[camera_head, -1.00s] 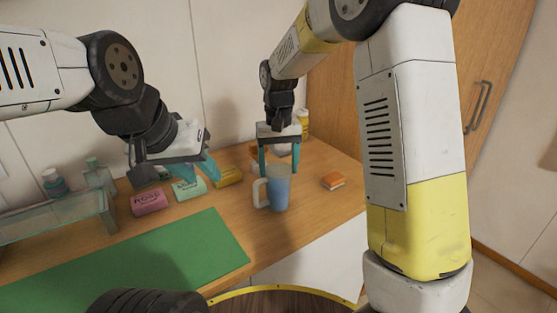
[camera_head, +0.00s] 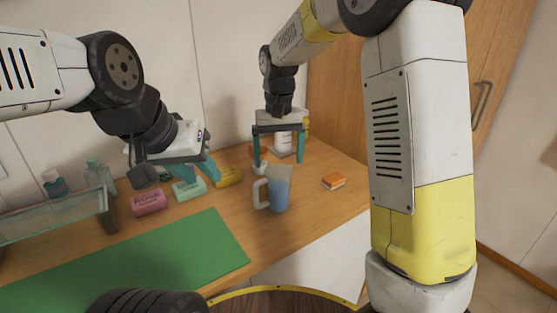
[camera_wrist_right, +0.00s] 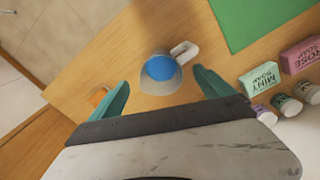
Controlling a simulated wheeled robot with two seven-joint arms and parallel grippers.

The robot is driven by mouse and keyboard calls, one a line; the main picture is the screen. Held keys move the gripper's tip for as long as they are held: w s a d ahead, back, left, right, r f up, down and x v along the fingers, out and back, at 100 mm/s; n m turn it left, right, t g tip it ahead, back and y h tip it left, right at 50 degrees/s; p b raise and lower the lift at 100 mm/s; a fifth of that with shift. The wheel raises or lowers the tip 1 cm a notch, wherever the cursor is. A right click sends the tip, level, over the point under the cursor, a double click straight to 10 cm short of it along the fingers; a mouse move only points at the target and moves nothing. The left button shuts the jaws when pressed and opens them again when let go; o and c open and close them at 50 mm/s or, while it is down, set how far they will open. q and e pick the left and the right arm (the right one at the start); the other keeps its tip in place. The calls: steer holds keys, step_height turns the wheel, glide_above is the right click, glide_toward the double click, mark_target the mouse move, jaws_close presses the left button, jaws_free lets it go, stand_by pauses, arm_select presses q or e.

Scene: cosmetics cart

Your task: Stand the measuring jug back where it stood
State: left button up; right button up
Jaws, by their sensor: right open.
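The measuring jug (camera_head: 279,190) stands upright on the wooden counter, right of the green mat, with blue content and its pale handle on the left. It also shows in the right wrist view (camera_wrist_right: 158,78), seen from above. My right gripper (camera_head: 279,163) is open and empty, its teal fingers apart behind and above the jug. In the right wrist view the jug lies beyond and between the two fingertips, apart from them. My left gripper (camera_head: 200,177) is over the soap boxes at the left; its teal fingers look apart, with nothing visible between them.
A pink soap box (camera_head: 149,202), a mint soap box (camera_head: 190,189) and a yellow box (camera_head: 228,177) line the back. An orange box (camera_head: 333,181) lies right of the jug. The green mat (camera_head: 150,255) is bare. A glass shelf (camera_head: 50,218) stands left.

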step_height(320, 180, up, 9)
steer(key=s+d+r+t+y, duration=0.1)
steer(key=s+d+r, duration=0.1)
steer(key=s+d, duration=0.25)
steer(key=s+d+f+t, duration=0.1)
steer(key=s+d, duration=0.3)
steer(key=s, duration=0.4)
steer(key=s+d+f+m+t+y, duration=0.1)
steer(key=s+d+t, duration=0.3)
steer(key=s, duration=0.5)
steer(key=shift+d+m, duration=0.3)
steer(key=shift+d, duration=0.45)
steer(key=shift+f, duration=0.1)
